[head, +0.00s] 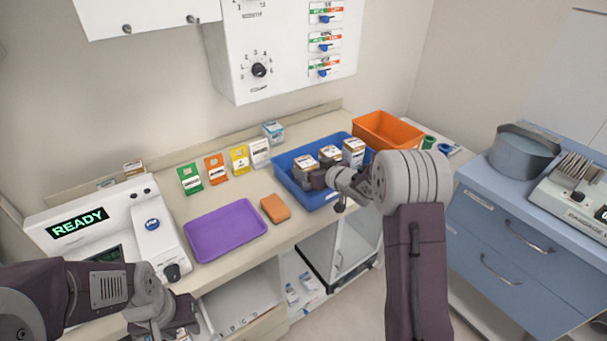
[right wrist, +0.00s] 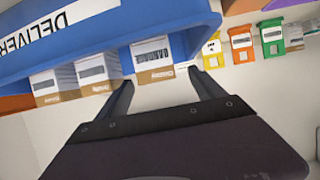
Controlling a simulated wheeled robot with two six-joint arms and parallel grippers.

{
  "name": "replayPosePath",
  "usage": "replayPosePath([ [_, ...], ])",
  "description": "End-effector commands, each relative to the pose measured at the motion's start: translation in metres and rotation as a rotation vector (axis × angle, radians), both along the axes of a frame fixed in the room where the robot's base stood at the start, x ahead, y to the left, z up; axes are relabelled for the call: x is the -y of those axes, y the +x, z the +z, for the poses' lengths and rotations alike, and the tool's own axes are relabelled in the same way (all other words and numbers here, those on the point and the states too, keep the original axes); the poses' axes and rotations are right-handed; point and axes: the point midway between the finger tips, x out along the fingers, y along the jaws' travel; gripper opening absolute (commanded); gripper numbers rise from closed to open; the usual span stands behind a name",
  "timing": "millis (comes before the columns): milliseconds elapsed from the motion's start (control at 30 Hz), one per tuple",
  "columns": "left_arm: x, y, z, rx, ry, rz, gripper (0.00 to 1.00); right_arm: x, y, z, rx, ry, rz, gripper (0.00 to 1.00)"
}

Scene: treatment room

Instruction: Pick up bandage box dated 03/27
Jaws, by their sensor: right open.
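Three white-and-brown boxes stand in a row in the blue bin (head: 283,177): a left box (head: 306,162), a middle box (head: 330,153) and a right box (head: 353,146). Their printed dates are too small to read. My right gripper (head: 314,180) is at the near side of the left box. In the right wrist view my right gripper (right wrist: 160,78) is open, and one box (right wrist: 152,58) shows just ahead, between its fingertips. The other two boxes (right wrist: 98,72) lie to its left there. My left gripper (head: 170,328) is low at the bottom left, away from the boxes; its fingers are unclear.
An orange bin (head: 388,130) stands behind the blue bin. Left of it are an orange-brown block (head: 275,208), a purple tray (head: 225,230) and several coloured packets (head: 215,167). A white device reading READY (head: 80,222) is further left. A blue cabinet (head: 510,230) stands right.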

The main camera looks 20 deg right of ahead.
Motion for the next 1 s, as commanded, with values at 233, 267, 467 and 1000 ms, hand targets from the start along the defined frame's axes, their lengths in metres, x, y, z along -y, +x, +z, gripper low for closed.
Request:
replayPosePath([
  [233, 0.0, 0.0, 0.003, 0.0, 0.0, 0.0, 0.36, -0.005, 0.024, -0.01, -0.001, 0.0, 0.002, 0.78],
  [267, 0.0, 0.0, 0.003, 0.0, 0.0, 0.0, 0.36, -0.006, 0.029, -0.012, 0.0, -0.001, 0.001, 0.78],
  [467, 0.0, 0.0, 0.004, 0.0, 0.0, 0.0, 0.36, -0.011, 0.048, -0.02, 0.0, 0.0, 0.0, 0.78],
  [1000, 0.0, 0.0, 0.004, 0.0, 0.0, 0.0, 0.36, -0.011, 0.047, -0.02, 0.001, 0.0, 0.0, 0.09],
])
